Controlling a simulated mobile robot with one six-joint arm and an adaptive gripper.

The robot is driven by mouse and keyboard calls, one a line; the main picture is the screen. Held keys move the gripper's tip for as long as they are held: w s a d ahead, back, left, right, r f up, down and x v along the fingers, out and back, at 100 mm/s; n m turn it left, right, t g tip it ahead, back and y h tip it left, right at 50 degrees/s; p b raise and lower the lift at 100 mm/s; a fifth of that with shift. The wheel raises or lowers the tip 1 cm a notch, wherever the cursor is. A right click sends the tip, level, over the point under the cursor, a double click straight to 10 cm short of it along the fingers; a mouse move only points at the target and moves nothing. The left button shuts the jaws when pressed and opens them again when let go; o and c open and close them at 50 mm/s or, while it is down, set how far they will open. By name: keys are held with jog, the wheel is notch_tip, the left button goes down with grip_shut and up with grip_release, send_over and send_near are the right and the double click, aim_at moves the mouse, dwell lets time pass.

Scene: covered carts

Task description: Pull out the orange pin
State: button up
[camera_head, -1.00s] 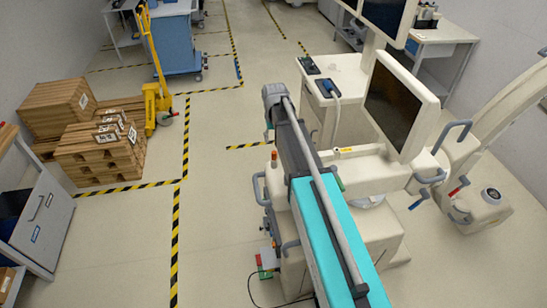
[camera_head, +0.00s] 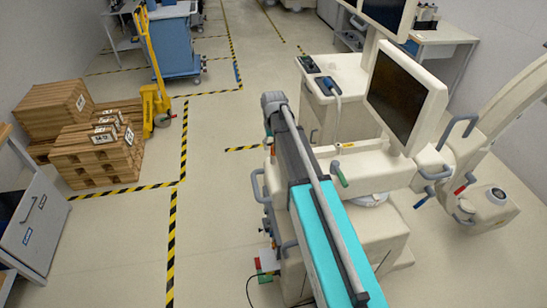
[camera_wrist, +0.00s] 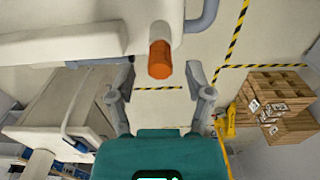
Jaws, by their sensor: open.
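The orange pin (camera_wrist: 159,59) shows in the wrist view as a short orange cylinder. It sticks out from a beige, rounded part of the white equipment at the top centre. My gripper (camera_wrist: 160,75) is open and empty in the wrist view, with one finger on each side of the picture's middle. The pin's end appears between the two fingertips, but I cannot tell how far apart they are in depth. In the head view my teal and grey arm runs up the middle, and I cannot make out the pin or the fingers there.
The white cart with a monitor (camera_head: 406,98) stands right of my arm. A grey-blue handle (camera_wrist: 203,14) curves close to the pin's right. Wooden pallets and boxes (camera_head: 95,152) and a yellow pallet jack (camera_head: 153,102) stand at left. Floor with striped tape lies clear between.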

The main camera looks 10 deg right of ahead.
jog(key=shift+f+b, duration=0.9)
jog(key=shift+f, duration=0.3)
dwell(0.5)
grip_shut()
jog(key=shift+r+p, duration=0.4)
jog(key=shift+r+p, duration=2.45)
jog(key=shift+r, duration=0.15)
